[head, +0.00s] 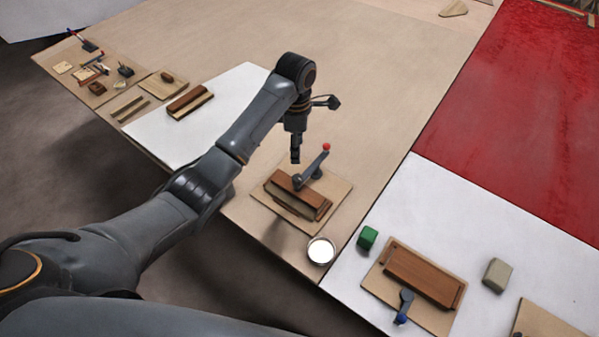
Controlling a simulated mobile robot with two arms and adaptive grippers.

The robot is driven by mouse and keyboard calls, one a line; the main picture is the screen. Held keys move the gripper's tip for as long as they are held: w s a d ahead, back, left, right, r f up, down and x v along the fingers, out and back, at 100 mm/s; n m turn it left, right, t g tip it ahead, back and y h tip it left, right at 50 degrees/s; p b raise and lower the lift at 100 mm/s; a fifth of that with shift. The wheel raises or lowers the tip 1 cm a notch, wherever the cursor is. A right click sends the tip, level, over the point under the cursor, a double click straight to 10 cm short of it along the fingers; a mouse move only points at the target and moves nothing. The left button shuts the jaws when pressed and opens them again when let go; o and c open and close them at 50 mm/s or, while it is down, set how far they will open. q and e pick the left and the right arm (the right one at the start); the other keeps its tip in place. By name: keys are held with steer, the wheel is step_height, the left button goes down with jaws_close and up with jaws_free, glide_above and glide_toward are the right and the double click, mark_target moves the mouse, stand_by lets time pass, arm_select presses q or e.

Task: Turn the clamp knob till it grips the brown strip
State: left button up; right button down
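A brown strip (312,198) lies on a pale block on a tan board (262,203) in the middle of the head view. A grey clamp (298,181) stands at its far side, with a lever rising to a red knob (326,147). My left gripper (295,158) points down just left of the red knob, seemingly apart from it. Its fingers look narrow from here, so their opening is unclear. A second brown strip (424,272) lies on another board at the lower right, with a blue-knobbed clamp (401,320) in front. My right gripper is not in view.
A round white-topped container (321,250) stands near the front edge. A green block (367,237) and a grey-beige block (497,274) flank the right board. Another strip block (190,101) and small tools lie far left.

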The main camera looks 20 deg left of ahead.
mark_target(297, 178)
arm_select(q)
step_height(297, 178, down, 13)
steer(key=shift+f+p, duration=0.1)
steer(key=shift+p, duration=0.6)
jaws_close()
